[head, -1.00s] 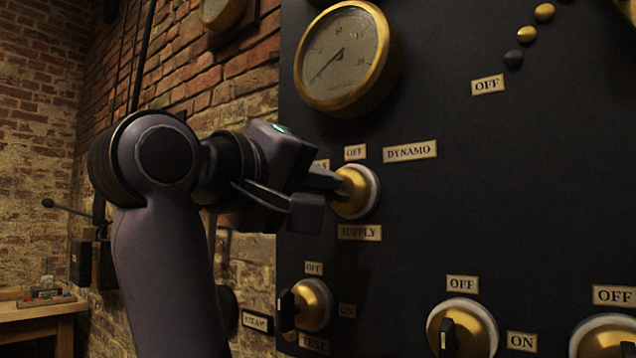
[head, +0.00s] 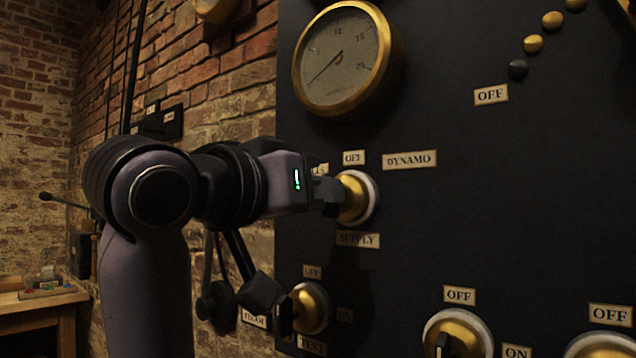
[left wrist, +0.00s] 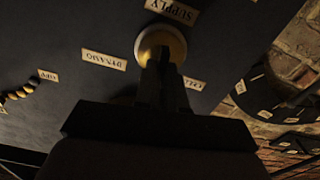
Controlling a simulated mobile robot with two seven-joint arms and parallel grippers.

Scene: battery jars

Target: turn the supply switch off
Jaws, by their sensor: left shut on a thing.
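The supply switch (head: 358,198) is a brass dome on a pale ring on the black panel, with a SUPPLY label (head: 357,240) below it and an OFF label (head: 354,157) above. My left gripper (head: 332,196) is shut on its handle from the left side in the head view. The fingers hide the handle, so I cannot tell where it points. In the left wrist view the switch (left wrist: 160,42) appears upside down beyond my fingers (left wrist: 158,72). There the DYNAMO label (left wrist: 104,60) is to the left. My right gripper is not in view.
A brass gauge (head: 342,58) is above the switch. The test switch (head: 311,307) is below it, close to my wrist's hanging dark block. More brass switches (head: 457,334) line the panel's lower edge. A brick wall is on the left, with a wooden bench (head: 40,300).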

